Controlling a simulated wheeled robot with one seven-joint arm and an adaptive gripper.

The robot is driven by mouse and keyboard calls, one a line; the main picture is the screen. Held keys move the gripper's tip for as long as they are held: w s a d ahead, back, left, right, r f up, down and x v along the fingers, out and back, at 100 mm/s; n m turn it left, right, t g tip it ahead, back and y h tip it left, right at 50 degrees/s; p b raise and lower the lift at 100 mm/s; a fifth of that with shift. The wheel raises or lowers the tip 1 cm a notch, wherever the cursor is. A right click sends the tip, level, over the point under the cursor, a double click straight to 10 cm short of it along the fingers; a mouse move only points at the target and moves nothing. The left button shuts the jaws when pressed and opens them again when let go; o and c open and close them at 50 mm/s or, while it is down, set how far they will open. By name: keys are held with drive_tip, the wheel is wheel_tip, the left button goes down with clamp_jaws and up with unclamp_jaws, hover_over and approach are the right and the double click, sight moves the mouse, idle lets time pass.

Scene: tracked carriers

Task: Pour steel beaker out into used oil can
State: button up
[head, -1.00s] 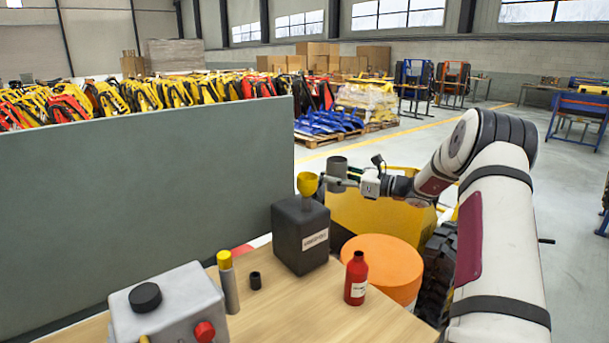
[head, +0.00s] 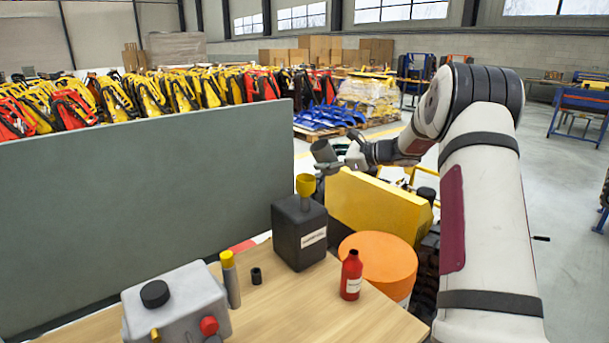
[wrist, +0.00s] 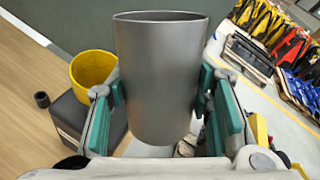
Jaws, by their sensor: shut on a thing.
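The steel beaker (head: 323,152) is held in my gripper (head: 352,155), up and to the right of the used oil can. It tips a little to the left in the head view. In the wrist view the grey beaker (wrist: 160,75) sits between the green-padded fingers of my gripper (wrist: 165,95); its contents are hidden. The used oil can (head: 299,235) is a dark box-shaped can with a pale label, standing on the wooden table. A yellow funnel (head: 306,185) stands in its top. The funnel also shows in the wrist view (wrist: 93,68), left of and below the beaker.
On the table are a red bottle (head: 351,275), a yellow-capped grey tube (head: 231,280), a small black cup (head: 256,276) and a grey box with knobs (head: 180,305). A green-grey panel (head: 150,210) stands behind. An orange drum (head: 378,262) and yellow carrier (head: 375,205) are at right.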

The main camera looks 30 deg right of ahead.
drive_tip(key=shift+a+r+n, duration=0.3)
drive_tip(key=shift+r, duration=0.05)
drive_tip(key=shift+a+r+g+h+p, duration=0.2)
drive_tip(key=shift+g+h+p, duration=0.1)
drive_tip(key=shift+h+p, duration=0.15)
drive_tip(key=shift+s, duration=0.1)
drive_tip(key=shift+d+f, duration=0.1)
drive_tip(key=shift+r+n, duration=0.2)
drive_tip(key=shift+n, duration=0.1)
drive_tip(key=shift+h, duration=0.25)
drive_tip(key=shift+r, duration=0.1)
